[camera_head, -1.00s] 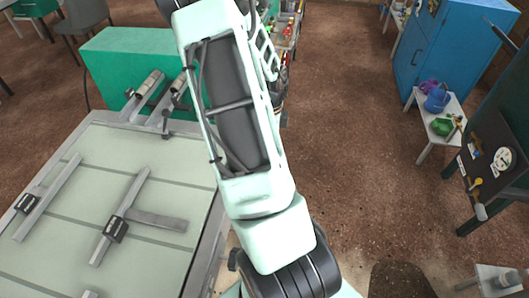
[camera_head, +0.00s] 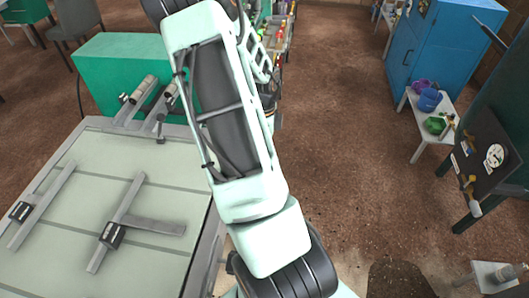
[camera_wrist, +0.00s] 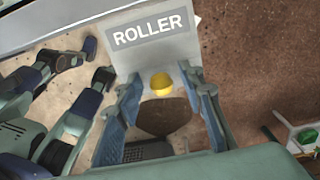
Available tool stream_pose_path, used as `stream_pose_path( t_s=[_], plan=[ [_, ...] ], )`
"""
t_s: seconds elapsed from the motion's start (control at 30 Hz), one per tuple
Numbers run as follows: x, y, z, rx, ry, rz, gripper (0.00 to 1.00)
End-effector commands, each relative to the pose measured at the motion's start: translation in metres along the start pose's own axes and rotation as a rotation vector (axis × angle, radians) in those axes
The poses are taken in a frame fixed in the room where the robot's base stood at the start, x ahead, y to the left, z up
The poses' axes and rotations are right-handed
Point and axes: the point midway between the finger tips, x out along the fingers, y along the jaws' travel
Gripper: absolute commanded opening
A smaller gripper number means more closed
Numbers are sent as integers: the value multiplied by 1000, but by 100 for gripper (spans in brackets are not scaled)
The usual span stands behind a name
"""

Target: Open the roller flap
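The roller flap (camera_wrist: 137,62) is a light grey panel with a dark grey label reading ROLLER, at the top middle of the wrist view. A yellow knob (camera_wrist: 161,83) sits at its lower part. My gripper (camera_wrist: 163,98) is open, with a blue-padded finger on each side of the knob. I cannot tell whether either finger touches the knob. A dark rounded shape shows between the fingers below the knob. In the head view my gripper and the flap are hidden or cannot be made out past my arm.
A grey-topped work table (camera_head: 60,240) with metal rails and a green machine housing (camera_head: 108,68) stands at left. A cluttered bench (camera_head: 275,35) is behind my arm. A blue cabinet (camera_head: 440,45) and a small white table (camera_head: 415,125) stand at right. Brown floor between is open.

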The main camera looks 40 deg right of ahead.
Motion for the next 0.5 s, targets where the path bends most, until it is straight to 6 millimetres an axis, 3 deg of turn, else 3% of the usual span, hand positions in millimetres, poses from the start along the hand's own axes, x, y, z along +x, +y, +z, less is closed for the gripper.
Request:
stream_pose_path(
  t_s=[0.23,0.5],
  plan=[
    [-16,-1,1,-2,-2,-4,36],
    [-72,-2,2,-2,-4,-6,36]
  ],
)
